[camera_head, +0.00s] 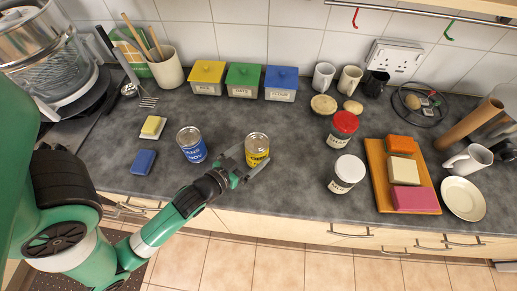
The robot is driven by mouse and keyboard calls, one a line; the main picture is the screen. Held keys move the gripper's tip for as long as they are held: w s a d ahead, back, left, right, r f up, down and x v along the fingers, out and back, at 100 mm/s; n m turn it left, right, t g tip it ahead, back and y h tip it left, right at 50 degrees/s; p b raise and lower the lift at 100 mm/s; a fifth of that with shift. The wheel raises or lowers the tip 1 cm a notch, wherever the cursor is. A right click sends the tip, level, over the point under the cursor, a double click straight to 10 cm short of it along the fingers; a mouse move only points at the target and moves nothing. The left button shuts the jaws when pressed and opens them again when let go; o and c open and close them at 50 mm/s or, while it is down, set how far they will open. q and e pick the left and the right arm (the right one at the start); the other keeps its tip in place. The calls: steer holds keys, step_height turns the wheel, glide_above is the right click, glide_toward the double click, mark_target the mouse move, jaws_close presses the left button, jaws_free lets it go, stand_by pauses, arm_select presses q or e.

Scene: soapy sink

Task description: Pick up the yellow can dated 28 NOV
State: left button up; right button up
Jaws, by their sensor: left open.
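A yellow can (257,154) with dark print and a silver lid stands upright on the dark counter near its front edge. The print is too small to read surely. A blue can (193,149) stands to its left; its label seems to end in NOV. My left gripper (243,163) is open at the yellow can's left side, its fingers close to the can. I cannot tell whether they touch it. The can's lower left part is partly hidden by the gripper. My right gripper is not in view.
Yellow, green and blue boxes (280,85) stand along the back wall. A blue sponge (143,162) lies left. The counter behind the cans is clear.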

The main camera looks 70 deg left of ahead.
arm_select(q)
steer(key=shift+x, duration=3.1)
jaws_close()
steer(key=shift+s, duration=0.1)
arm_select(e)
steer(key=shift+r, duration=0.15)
arm_select(q)
steer(key=shift+r, duration=0.15)
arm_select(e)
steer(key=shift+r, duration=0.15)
